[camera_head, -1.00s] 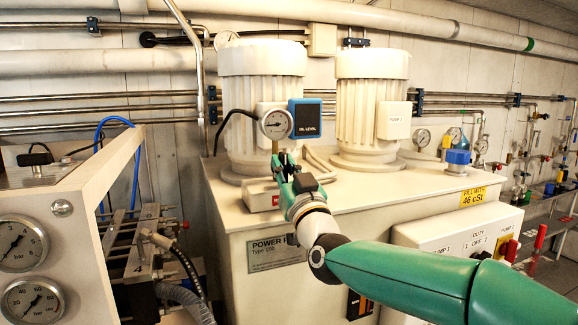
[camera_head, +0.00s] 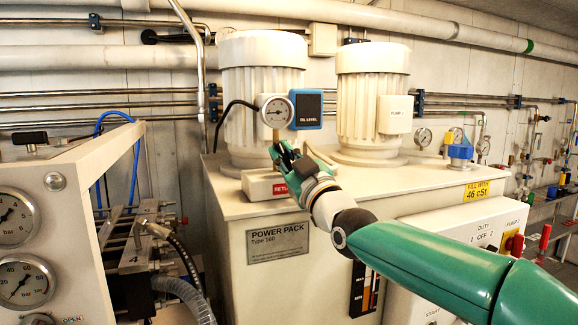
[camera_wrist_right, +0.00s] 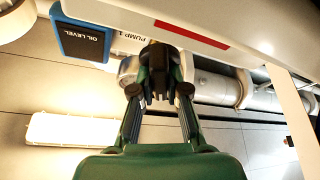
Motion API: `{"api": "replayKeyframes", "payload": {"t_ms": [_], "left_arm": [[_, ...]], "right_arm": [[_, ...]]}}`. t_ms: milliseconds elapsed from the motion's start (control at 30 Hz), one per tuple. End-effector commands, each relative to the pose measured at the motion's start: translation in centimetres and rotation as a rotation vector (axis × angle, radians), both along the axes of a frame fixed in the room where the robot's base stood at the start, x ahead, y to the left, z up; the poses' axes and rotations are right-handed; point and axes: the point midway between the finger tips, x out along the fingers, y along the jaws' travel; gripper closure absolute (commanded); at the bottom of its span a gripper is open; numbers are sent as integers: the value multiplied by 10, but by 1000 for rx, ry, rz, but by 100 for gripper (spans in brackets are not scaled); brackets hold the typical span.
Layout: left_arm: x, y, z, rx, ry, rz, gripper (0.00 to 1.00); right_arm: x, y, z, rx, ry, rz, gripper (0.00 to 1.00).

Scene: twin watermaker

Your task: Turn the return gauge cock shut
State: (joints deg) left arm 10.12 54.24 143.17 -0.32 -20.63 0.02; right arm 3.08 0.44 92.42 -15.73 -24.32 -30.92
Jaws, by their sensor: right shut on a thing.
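The return gauge (camera_head: 277,111) is a round white dial on a brass stem, above a pale block with a red label (camera_head: 280,189) whose visible letters begin "RETU". My right gripper (camera_head: 280,152) is at the stem just below the dial, shut on the gauge cock. The cock itself is hidden by the fingers. My left gripper is not in view.
A blue oil level box (camera_head: 307,109) stands right beside the gauge. Two ribbed white motors (camera_head: 262,70) rise behind from the power pack top (camera_head: 375,187). A panel with pressure dials (camera_head: 22,282) and hoses stands at the left. A control box (camera_head: 465,240) is at the right.

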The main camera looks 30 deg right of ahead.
Motion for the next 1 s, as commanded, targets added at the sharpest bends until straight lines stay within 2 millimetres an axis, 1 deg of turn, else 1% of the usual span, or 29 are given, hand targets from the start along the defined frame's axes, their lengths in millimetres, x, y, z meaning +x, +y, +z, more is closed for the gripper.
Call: {"api": "replayKeyframes", "payload": {"t_ms": [33,100,267,800,1000], "left_arm": [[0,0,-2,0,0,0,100],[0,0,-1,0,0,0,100],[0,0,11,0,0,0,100],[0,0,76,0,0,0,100],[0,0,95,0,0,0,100]], "right_arm": [[-1,-1,0,-45,7,-2,100],[0,0,1,-109,25,-3,100],[0,0,3,-255,65,-2,100],[1,3,1,-751,187,1,100],[1,4,-3,-913,226,4,100]]}}
